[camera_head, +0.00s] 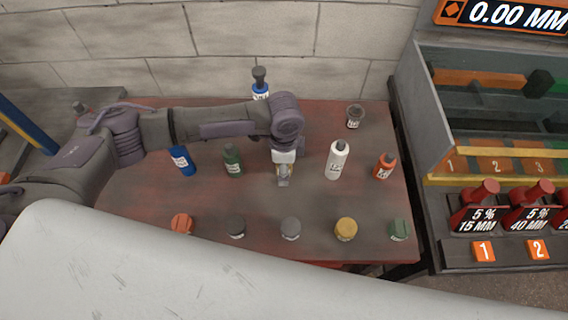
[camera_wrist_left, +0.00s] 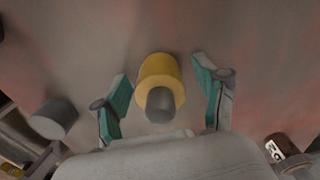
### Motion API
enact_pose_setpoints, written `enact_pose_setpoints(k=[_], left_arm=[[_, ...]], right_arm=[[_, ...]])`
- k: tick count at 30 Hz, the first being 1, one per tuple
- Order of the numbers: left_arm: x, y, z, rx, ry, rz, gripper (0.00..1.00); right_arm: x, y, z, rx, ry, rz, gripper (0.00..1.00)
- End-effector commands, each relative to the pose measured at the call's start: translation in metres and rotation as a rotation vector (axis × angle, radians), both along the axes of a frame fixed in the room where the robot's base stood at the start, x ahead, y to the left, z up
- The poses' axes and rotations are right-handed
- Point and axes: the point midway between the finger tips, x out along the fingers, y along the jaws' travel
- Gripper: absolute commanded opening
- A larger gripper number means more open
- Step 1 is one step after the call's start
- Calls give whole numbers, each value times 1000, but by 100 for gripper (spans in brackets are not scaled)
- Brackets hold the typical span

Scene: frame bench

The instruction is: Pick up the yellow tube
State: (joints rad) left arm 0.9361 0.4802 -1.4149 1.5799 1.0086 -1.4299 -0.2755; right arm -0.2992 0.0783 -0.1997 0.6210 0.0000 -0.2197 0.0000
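The yellow tube (camera_wrist_left: 158,80) with its grey cap shows in the left wrist view, seen from its capped end. My left gripper (camera_wrist_left: 165,92) is open, with one finger on each side of the tube. I see gaps between the fingers and the tube. In the head view my left gripper (camera_head: 284,178) points down over the middle of the table and hides this tube. My right gripper is not in view.
On the red table (camera_head: 130,195) stand a blue tube (camera_head: 182,161), a green tube (camera_head: 232,162), a white bottle (camera_head: 337,160) and an orange tube (camera_head: 384,167). Several short colored pieces, including a yellow one (camera_head: 346,229), line the front. A machine (camera_head: 500,150) stands right.

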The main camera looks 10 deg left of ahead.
Motion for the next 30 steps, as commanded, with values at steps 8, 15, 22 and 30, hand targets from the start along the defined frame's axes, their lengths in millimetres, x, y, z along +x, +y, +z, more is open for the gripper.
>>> enact_pose_setpoints(k=[8, 15, 22, 30], left_arm=[[0, 0, 0, 0, 0, 0, 27], [0, 0, 1, -1, -1, 0, 0], [0, 0, 3, -1, -1, 0, 0], [1, -1, 30, -3, -4, -1, 0]], right_arm=[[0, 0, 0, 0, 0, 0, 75], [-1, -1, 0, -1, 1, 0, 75], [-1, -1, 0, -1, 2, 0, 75], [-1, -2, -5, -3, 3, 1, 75]])
